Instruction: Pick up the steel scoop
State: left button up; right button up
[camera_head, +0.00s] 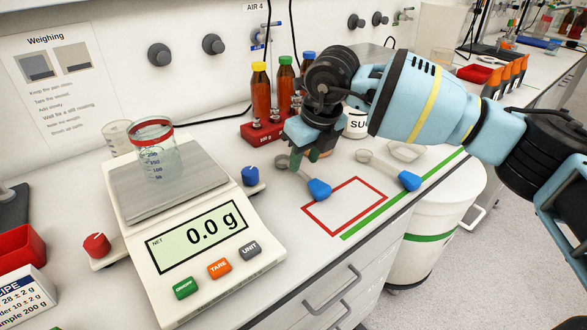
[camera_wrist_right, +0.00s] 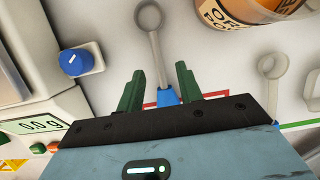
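A grey scoop with a blue handle (camera_head: 318,190) lies on the white bench, left of a similar, paler scoop (camera_head: 408,180) that also has a blue handle. My right gripper (camera_head: 310,153) is just above the grey scoop and hides part of its shaft. In the right wrist view, my gripper (camera_wrist_right: 159,82) is open with green fingers, and the grey scoop (camera_wrist_right: 153,45) runs between them without visible contact. The paler scoop (camera_wrist_right: 272,78) is to the right, outside the fingers. My left gripper is not in view.
A balance (camera_head: 204,262) reading 0.0 g bears a red-rimmed glass beaker (camera_head: 157,165). Brown bottles (camera_head: 260,92) stand behind in a red block (camera_head: 262,133). A white jar (camera_head: 357,125) is partly hidden by my arm.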

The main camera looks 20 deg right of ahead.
aim_at(301, 172)
jog(key=shift+x, duration=1.8)
jog(key=shift+f, duration=0.15)
grip_shut()
